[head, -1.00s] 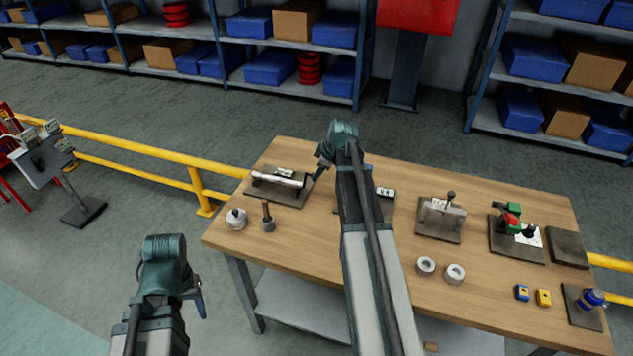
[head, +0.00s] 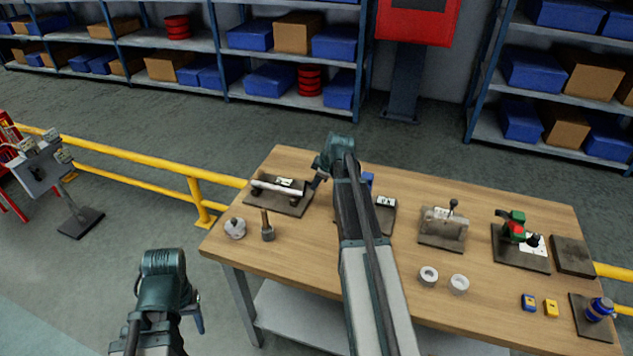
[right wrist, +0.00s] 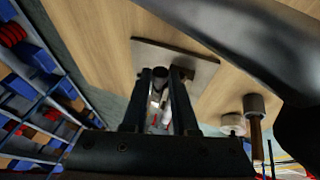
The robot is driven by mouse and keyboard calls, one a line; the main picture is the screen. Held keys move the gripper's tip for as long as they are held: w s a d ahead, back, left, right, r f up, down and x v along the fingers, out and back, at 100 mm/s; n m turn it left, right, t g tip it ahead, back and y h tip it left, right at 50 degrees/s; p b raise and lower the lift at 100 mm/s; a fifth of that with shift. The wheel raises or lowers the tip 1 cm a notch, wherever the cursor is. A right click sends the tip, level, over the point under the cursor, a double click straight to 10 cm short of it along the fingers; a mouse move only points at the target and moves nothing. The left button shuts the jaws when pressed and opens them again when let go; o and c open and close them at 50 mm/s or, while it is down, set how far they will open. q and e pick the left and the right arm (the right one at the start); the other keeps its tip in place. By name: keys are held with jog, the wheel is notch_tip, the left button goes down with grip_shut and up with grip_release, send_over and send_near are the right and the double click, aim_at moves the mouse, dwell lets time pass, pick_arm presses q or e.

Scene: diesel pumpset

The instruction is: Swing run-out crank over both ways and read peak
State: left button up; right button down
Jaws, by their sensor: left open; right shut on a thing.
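The run-out fixture (head: 292,207), a dark plate carrying a light horizontal bar and a small white readout (head: 285,183), sits at the table's far left corner. The readout is too small to read. My right gripper (head: 318,181) is at the right end of this fixture. In the right wrist view its fingers (right wrist: 160,82) are shut around a small dark part above the plate (right wrist: 203,72). That part, apparently the crank, is mostly hidden by the fingers. My left gripper (head: 199,316) is open and empty, low at the left, in front of the table and away from it.
A second readout plate (head: 383,222) is partly behind my right arm. A lever fixture (head: 443,228), a green-and-red device (head: 515,228), rings (head: 428,275) and a post (head: 267,228) stand on the wooden table (head: 330,275). A yellow rail (head: 150,168) runs behind.

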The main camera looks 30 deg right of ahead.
jog(key=w+d+g+y, duration=0.1)
jog(key=w+d+f+m+g+y+b, duration=0.1)
jog(key=y, duration=0.1)
jog(key=shift+f+g, duration=0.3)
jog(key=shift+g, duration=0.1)
jog(key=shift+w+d+f+g+y+b, duration=0.15)
jog(key=shift+f+g+y+b, duration=0.15)
jog(key=shift+y+b, duration=0.2)
jog(key=shift+s+d+f+g+y+b, duration=0.1)
jog(key=shift+f+g+y+b, duration=0.15)
jog(key=shift+y+b, duration=0.2)
jog(key=shift+w+d+f+m+g+y+b, duration=0.1)
jog(key=shift+f+m+g+y+b, duration=0.15)
jog(key=shift+g+y+b, duration=0.3)
jog(key=shift+d+f+m+g+y+b, duration=0.1)
jog(key=shift+m+g+y+b, duration=0.25)
jog(key=shift+b, duration=0.25)
jog(key=c, duration=0.7)
grip_release()
jog(key=shift+r, duration=0.2)
